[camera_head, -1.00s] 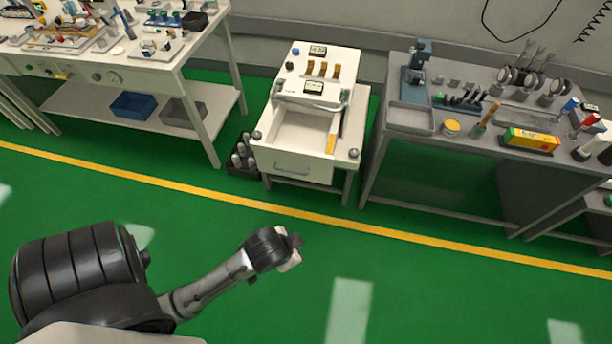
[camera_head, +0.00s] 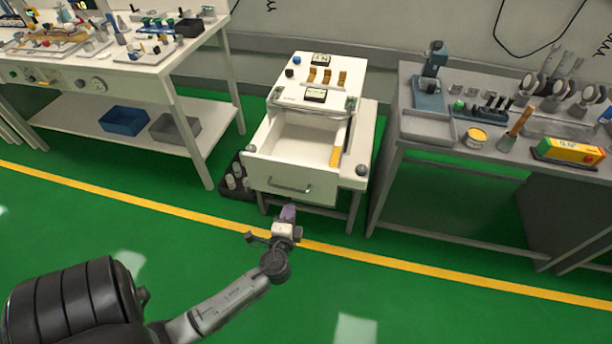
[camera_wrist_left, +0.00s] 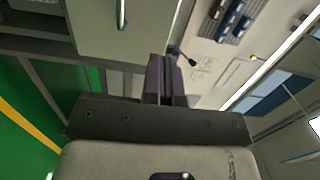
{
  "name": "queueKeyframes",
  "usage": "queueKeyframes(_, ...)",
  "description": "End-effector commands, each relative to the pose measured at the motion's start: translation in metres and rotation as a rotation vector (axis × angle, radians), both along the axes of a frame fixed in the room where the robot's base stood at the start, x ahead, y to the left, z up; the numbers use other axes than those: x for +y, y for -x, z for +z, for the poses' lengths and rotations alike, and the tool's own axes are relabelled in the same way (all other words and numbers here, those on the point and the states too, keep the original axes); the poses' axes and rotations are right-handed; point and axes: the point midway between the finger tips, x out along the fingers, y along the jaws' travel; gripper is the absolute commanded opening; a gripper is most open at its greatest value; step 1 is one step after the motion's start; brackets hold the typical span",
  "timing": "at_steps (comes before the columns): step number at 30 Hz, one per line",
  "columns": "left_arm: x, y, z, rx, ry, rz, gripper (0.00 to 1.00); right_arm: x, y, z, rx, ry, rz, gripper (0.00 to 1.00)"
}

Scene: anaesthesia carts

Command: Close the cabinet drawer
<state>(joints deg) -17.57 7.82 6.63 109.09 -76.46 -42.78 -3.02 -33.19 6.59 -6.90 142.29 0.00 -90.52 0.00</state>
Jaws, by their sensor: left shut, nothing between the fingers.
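The drawer front carries a bar handle (camera_head: 290,187), which also shows at the top of the left wrist view (camera_wrist_left: 121,14). My left gripper (camera_head: 288,213) is just in front of and below the drawer front in the head view, its dark fingers shut with nothing between them. The fingers also show in the left wrist view (camera_wrist_left: 160,78), beside the drawer front panel (camera_wrist_left: 100,40). I cannot tell whether they touch it. My right gripper is not in view.
A white workbench (camera_head: 150,75) with tools and a blue bin (camera_head: 122,121) on its shelf stands at left. A grey bench (camera_head: 400,150) with instruments stands at right. Dark bottles (camera_head: 236,180) sit on the floor left of the cabinet. The green floor in front is clear.

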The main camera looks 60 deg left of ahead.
Motion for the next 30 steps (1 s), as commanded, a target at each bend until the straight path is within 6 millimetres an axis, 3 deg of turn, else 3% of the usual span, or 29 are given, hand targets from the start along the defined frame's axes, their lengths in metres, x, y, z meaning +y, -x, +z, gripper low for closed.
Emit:
queueKeyframes(4, -0.008, -0.009, 0.004, 0.002, -0.032, -0.074, 0.0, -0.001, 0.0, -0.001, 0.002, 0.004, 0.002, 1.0)
queueKeyframes(8, -0.004, -0.018, 0.003, 0.004, -0.037, -0.09, 0.0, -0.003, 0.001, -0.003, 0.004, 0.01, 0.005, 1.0)
queueKeyframes(21, 0.048, -0.076, 0.003, 0.003, -0.037, -0.087, 0.0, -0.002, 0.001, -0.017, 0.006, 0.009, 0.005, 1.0)
queueKeyframes(30, 0.074, -0.106, 0.003, 0.004, -0.035, -0.087, 0.0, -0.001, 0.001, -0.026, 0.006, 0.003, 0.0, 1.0)
